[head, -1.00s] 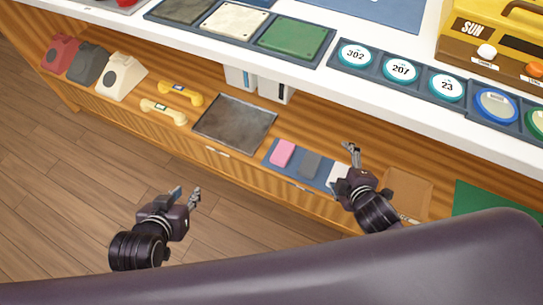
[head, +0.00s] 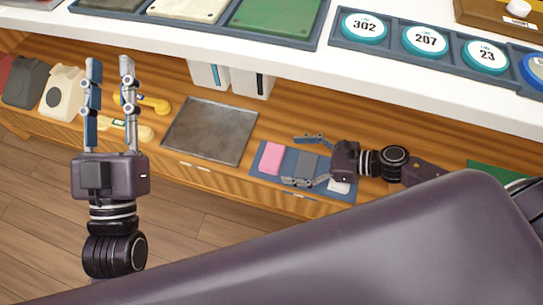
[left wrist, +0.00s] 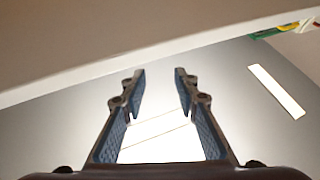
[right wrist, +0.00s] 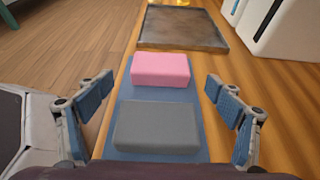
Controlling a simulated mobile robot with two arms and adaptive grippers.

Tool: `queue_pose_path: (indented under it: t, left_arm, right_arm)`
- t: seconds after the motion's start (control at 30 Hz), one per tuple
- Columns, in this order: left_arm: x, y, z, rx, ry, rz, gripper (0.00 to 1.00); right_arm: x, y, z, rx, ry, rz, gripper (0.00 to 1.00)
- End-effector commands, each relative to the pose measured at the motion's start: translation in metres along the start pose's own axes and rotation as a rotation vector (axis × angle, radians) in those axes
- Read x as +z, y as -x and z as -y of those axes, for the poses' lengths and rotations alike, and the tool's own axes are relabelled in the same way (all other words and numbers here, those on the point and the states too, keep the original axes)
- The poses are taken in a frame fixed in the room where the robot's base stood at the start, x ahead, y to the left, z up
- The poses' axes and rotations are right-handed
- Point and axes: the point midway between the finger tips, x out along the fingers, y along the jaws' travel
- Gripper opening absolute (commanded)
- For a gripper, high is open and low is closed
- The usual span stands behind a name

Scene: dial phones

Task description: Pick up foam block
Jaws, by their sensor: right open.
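A pink block (head: 272,158), a grey block (head: 306,165) and a partly hidden white block (head: 339,187) lie in a row on a blue mat (head: 259,172) on the wooden lower shelf. In the right wrist view, the grey block (right wrist: 157,127) is nearest, with the pink block (right wrist: 160,70) beyond it. My right gripper (head: 297,160) is open, its fingers spread to either side of the row near the grey block, holding nothing. My left gripper (head: 110,66) is open and empty, raised at the left; its fingers also show apart in the left wrist view (left wrist: 160,75).
A dark metal tray (head: 211,131) lies left of the mat. Yellow handsets (head: 149,102) and a cream phone (head: 62,92) stand further left. White boxes (head: 240,82) stand behind. The white counter (head: 290,55) overhangs the shelf.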

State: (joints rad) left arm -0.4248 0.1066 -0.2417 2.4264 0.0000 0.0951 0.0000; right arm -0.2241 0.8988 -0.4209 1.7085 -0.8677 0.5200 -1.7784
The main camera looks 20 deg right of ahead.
Motion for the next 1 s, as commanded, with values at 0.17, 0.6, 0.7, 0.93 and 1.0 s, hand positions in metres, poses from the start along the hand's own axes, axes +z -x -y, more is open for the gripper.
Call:
queue_pose_path:
  t: [0.17, 0.6, 0.7, 0.93, 1.0]
  left_arm:
    - [-0.012, 0.001, -0.001, 0.003, 0.003, -0.061, 0.28]
    - [-0.059, 0.010, -0.006, 0.011, 0.013, -0.280, 0.28]
    - [-0.060, 0.010, -0.006, 0.011, 0.013, -0.282, 0.28]
    - [-0.060, 0.010, -0.006, 0.011, 0.013, -0.281, 0.28]
    - [-0.060, 0.010, -0.006, 0.011, 0.012, -0.281, 0.28]
  right_arm:
    - [0.000, -0.012, 0.001, -0.002, 0.000, 0.001, 0.85]
    - [0.002, -0.057, 0.001, -0.002, -0.003, 0.001, 0.85]
    - [0.002, -0.057, 0.001, -0.002, -0.003, 0.001, 0.85]
    - [0.002, -0.057, 0.001, -0.002, -0.004, 0.001, 0.72]
    - [0.002, -0.057, 0.001, -0.002, -0.004, 0.001, 0.65]
